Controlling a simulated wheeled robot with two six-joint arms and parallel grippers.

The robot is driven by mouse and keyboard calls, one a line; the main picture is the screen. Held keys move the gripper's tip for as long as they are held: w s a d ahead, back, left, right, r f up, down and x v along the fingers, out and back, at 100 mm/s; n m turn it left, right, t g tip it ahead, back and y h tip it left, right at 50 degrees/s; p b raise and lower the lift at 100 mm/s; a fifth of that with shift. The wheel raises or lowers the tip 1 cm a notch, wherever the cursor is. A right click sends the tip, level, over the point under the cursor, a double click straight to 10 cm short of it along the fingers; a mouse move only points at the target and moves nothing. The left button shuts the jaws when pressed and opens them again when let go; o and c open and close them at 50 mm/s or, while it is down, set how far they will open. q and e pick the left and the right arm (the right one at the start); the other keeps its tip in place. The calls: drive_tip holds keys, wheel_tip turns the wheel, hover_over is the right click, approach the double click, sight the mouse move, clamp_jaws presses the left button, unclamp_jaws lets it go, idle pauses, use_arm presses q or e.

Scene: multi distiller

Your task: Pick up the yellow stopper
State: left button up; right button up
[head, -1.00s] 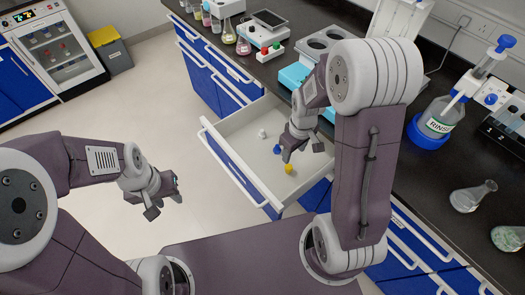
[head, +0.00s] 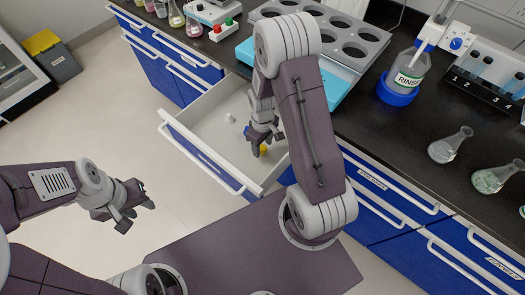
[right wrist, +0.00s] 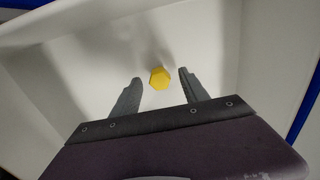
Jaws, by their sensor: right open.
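The yellow stopper (head: 263,149) lies on the floor of the open white drawer (head: 205,125). My right gripper (head: 258,147) is inside the drawer, open, just above and beside it. In the right wrist view the yellow stopper (right wrist: 160,78) appears between the tips of the two spread fingers of my right gripper (right wrist: 160,76), with gaps on both sides. No hold on it shows. My left gripper (head: 138,214) is open and empty over the floor, left of the drawer.
A white stopper (head: 230,118) lies further back in the drawer. The drawer's front wall (head: 210,155) and sides surround my right gripper. The black counter (head: 400,125) above holds a rinse bottle (head: 404,75), flasks (head: 450,146) and a grey rack (head: 345,42).

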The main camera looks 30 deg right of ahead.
wheel_tip(320, 180, down, 2)
drive_tip(key=shift+w+f, duration=0.1)
drive_tip(key=shift+w, duration=0.05)
drive_tip(key=c, duration=0.3)
clamp_jaws()
